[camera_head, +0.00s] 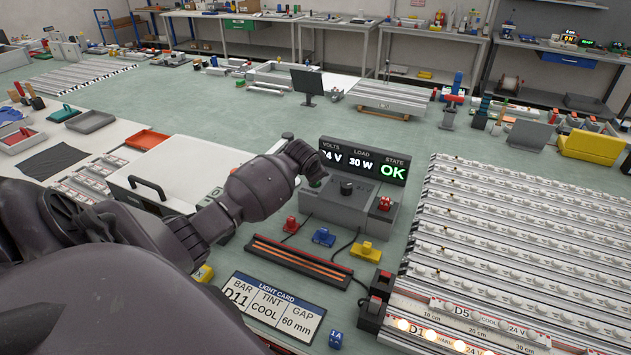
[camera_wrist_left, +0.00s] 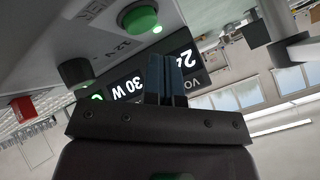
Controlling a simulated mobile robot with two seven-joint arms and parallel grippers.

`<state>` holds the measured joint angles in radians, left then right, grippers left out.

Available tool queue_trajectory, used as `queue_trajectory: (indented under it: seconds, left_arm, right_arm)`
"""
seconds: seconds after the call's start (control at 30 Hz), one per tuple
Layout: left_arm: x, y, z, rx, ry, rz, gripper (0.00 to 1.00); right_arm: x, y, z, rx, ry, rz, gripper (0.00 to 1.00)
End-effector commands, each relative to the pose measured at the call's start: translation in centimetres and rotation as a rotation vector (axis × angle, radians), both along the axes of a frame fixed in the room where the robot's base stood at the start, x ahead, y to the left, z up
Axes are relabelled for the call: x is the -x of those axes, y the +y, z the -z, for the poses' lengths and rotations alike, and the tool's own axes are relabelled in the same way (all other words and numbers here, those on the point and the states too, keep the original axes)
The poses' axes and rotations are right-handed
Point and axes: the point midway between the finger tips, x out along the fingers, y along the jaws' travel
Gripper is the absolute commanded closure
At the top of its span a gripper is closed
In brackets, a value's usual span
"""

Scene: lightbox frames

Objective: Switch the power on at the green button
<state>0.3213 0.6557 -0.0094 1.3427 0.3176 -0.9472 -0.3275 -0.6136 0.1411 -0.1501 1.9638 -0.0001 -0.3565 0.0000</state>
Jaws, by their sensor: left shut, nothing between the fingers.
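The grey power unit (camera_head: 345,212) stands on the green bench, with a black knob (camera_head: 346,187) on top and a display (camera_head: 363,160) behind it reading 24 V, 30 W and a green OK. In the left wrist view the green button (camera_wrist_left: 140,18) sits on the unit's face, with a small lit green dot (camera_wrist_left: 157,29) beside it. My left gripper (camera_head: 313,170) is over the unit's left end. Its fingers (camera_wrist_left: 167,78) are shut and empty, and appear apart from the button in the wrist view. My gripper largely hides the button in the head view. My right gripper is not in view.
A red button (camera_head: 384,203) is on the unit's right side. Red, blue and yellow connectors (camera_head: 323,237) and a dark slotted bar (camera_head: 297,262) lie in front. A light card (camera_head: 272,305) lies nearer. Strip rails (camera_head: 520,240) fill the right side.

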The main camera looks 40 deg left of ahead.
Motion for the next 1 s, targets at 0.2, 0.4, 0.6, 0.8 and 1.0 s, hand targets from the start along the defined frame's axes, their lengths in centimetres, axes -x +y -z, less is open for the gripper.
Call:
queue_trajectory:
  seconds: [0.2,0.4,0.6,0.8,1.0]
  left_arm:
    - [0.0,0.0,-1.9,0.0,-0.002,0.001,1.0]
    - [0.0,0.0,-3.5,-0.001,-0.003,0.0,1.0]
    - [0.0,0.0,-4.3,0.001,0.0,-0.001,1.0]
    - [0.0,0.0,-4.4,0.001,0.0,-0.001,1.0]
    - [0.0,0.0,-4.4,0.001,0.0,-0.001,1.0]
  right_arm:
    - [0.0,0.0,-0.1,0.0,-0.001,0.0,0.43]
    - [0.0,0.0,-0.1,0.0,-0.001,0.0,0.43]
    - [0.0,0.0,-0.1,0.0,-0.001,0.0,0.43]
    - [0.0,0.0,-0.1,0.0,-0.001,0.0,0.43]
    - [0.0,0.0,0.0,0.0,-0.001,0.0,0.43]
